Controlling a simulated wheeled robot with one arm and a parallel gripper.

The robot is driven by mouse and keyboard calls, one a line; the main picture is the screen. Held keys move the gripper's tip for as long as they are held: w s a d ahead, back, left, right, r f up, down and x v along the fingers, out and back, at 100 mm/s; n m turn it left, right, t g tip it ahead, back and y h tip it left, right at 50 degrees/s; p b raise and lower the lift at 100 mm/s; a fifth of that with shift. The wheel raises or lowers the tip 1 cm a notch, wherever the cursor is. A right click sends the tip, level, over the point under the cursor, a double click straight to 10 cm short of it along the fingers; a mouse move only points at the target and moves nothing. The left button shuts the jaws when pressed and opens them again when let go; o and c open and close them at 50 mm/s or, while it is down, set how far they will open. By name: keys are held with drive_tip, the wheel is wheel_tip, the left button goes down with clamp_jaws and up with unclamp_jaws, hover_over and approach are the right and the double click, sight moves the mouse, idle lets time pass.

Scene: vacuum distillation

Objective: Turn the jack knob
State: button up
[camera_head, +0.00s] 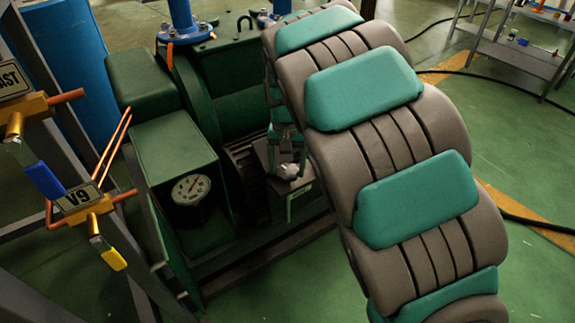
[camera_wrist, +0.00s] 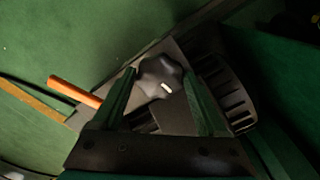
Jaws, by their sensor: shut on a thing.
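The jack knob (camera_wrist: 158,77) is a dark, lobed knob with a small white mark, seen in the middle of the wrist view. My gripper (camera_wrist: 160,82) has its two green fingers on either side of it, shut on the knob. In the head view my gripper (camera_head: 287,170) reaches down beside the green machine, and my arm covers much of the right half. The knob cannot be told apart clearly there.
The green machine (camera_head: 165,150) with a round gauge (camera_head: 191,188) stands left of my gripper. Valve V9 (camera_head: 85,203) with a yellow handle is at the far left. An orange rod (camera_wrist: 74,91) lies left of the knob.

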sight(287, 171)
drive_tip(key=shift+m, duration=0.8)
drive_tip(key=o, duration=1.1)
drive_tip(key=shift+r, duration=0.15)
drive_tip(key=shift+r, duration=3.75)
